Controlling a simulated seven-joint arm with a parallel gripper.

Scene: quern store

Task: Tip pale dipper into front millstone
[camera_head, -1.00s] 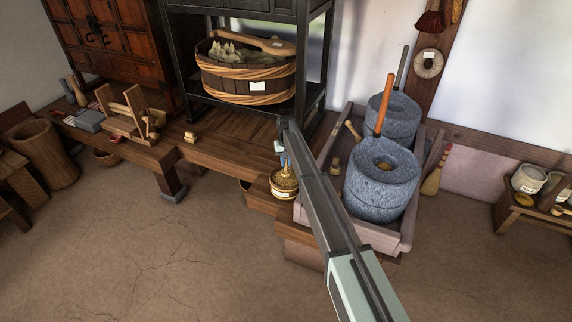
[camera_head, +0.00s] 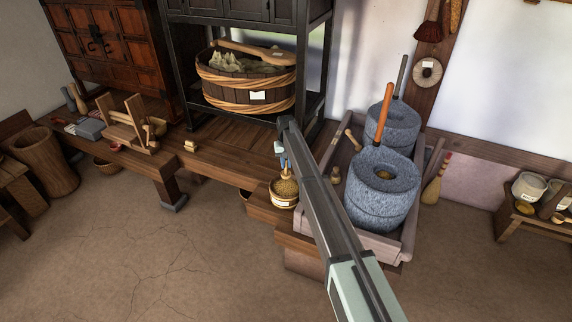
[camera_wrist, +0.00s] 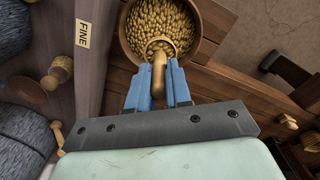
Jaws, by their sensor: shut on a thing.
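The front millstone (camera_head: 382,200) is a speckled blue-grey stone with a hole in its top and an upright orange handle, on the right in the head view. My gripper (camera_head: 285,163), left of it, hangs over a small bowl of yellow grain (camera_head: 283,202). In the wrist view its blue fingers (camera_wrist: 158,88) are shut on the pale dipper's tan handle (camera_wrist: 158,70). The dipper's cup lies over the grain and seems to hold grain. I cannot tell whether it touches the grain in the bowl (camera_wrist: 205,52). In the head view the dipper is mostly hidden.
A second millstone (camera_head: 394,126) stands behind the front one, both in a wooden trough (camera_head: 333,222) whose side wall lies between bowl and millstone. A "FINE" label (camera_wrist: 83,33) shows on the wood. A large tub (camera_head: 225,92) stands on the shelf behind.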

